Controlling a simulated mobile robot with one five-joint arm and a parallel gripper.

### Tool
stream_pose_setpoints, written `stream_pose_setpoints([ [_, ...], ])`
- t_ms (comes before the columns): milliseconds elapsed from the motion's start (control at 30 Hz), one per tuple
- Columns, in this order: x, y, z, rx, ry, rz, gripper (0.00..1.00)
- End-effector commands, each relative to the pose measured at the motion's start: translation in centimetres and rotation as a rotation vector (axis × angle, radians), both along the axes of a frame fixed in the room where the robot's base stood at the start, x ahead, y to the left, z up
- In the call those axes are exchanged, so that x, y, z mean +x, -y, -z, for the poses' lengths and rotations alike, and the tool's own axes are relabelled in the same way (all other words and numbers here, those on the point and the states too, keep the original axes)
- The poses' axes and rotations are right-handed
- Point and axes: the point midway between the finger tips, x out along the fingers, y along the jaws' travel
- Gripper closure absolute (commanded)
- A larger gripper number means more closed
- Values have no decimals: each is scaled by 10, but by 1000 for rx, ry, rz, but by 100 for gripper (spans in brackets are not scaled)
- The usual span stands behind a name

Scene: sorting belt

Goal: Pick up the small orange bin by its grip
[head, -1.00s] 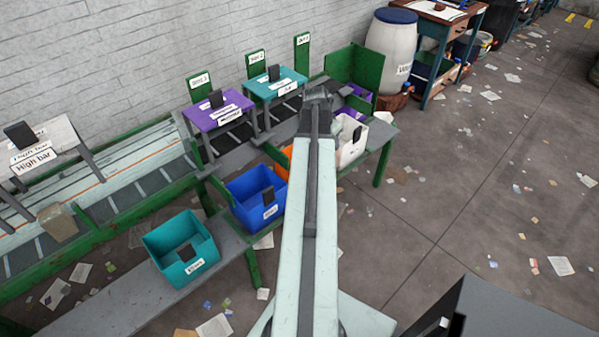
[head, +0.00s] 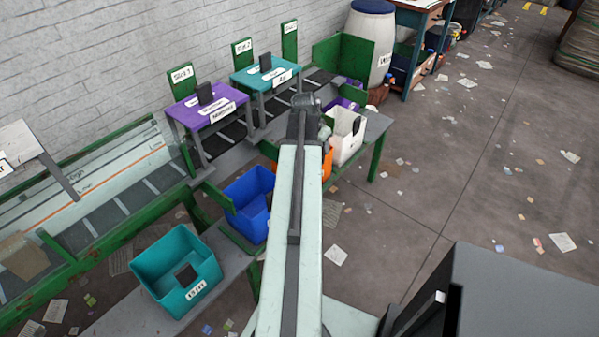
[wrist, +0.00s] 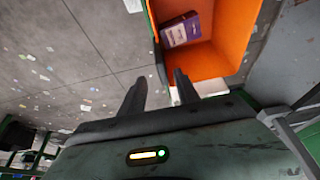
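The orange bin (head: 315,163) is mostly hidden behind my arm in the head view, between the blue and white bins. In the wrist view the orange bin (wrist: 212,66) fills the top right, with a purple box (wrist: 186,29) lying inside. My gripper (wrist: 159,78) is open and empty; its two dark fingers stand apart, and the bin's left edge appears in line with the gap between them. In the head view my gripper is hidden behind the dark wrist.
A blue bin (head: 246,192) and a white bin (head: 345,146) stand either side on the bench. A teal bin (head: 166,262) sits front left. Purple (head: 200,107) and teal (head: 258,76) raised stands line the conveyor behind. The floor at right is open, with scattered litter.

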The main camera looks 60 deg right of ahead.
Motion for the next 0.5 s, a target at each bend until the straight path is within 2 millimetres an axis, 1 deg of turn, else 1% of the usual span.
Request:
stream_pose_setpoints([
  [100, 1, 5, 18, 0, 0, -2, 62],
  [167, 1, 7, 24, 0, 1, -4, 62],
  [300, 2, 8, 24, 0, 0, -5, 62],
  [367, 2, 8, 28, 0, 0, -5, 62],
  [500, 3, 13, 50, 0, 0, -5, 62],
])
